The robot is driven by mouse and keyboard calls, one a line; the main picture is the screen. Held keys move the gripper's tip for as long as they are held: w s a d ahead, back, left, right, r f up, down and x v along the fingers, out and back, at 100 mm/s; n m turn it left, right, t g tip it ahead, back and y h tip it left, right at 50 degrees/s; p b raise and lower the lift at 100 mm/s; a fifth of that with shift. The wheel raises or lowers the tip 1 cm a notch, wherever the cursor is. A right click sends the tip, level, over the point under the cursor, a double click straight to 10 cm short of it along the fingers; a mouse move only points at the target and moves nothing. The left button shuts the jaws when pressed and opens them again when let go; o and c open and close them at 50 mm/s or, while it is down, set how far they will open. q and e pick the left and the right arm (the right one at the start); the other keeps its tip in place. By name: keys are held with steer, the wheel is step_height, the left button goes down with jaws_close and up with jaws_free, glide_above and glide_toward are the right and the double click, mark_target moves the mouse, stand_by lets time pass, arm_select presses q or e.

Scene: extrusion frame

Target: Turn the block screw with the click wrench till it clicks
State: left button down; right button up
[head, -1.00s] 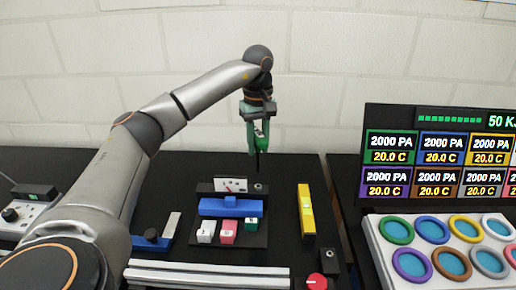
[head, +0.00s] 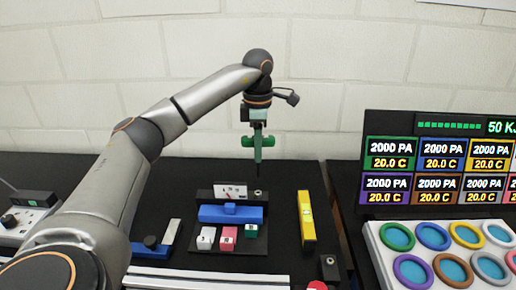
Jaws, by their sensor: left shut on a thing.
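My left gripper (head: 257,150) is shut on the green click wrench (head: 247,141), whose crossways handle sticks out on both sides of the fingers. The wrench's thin dark shaft points straight down. Its tip shows above a small grey round screw head (head: 258,193) at the back right of the black fixture, with a gap between them in the picture. How far apart they are in depth I cannot tell. My right gripper is not in view.
The fixture holds a picture card (head: 230,191), a blue bar (head: 231,213) and white, pink and green blocks (head: 228,237). A yellow level (head: 306,216) lies to its right. A small black block (head: 329,266) stands in front. A display panel (head: 440,155) stands at right.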

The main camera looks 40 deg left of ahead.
mark_target(258, 171)
arm_select(q)
steer(key=shift+f+b, duration=0.9)
steer(key=shift+f, duration=1.95)
steer(key=shift+p, duration=0.4)
steer(key=shift+f, duration=0.65)
steer(key=shift+m+p, duration=0.45)
steer(key=shift+m, duration=0.25)
steer(key=shift+m, duration=0.9)
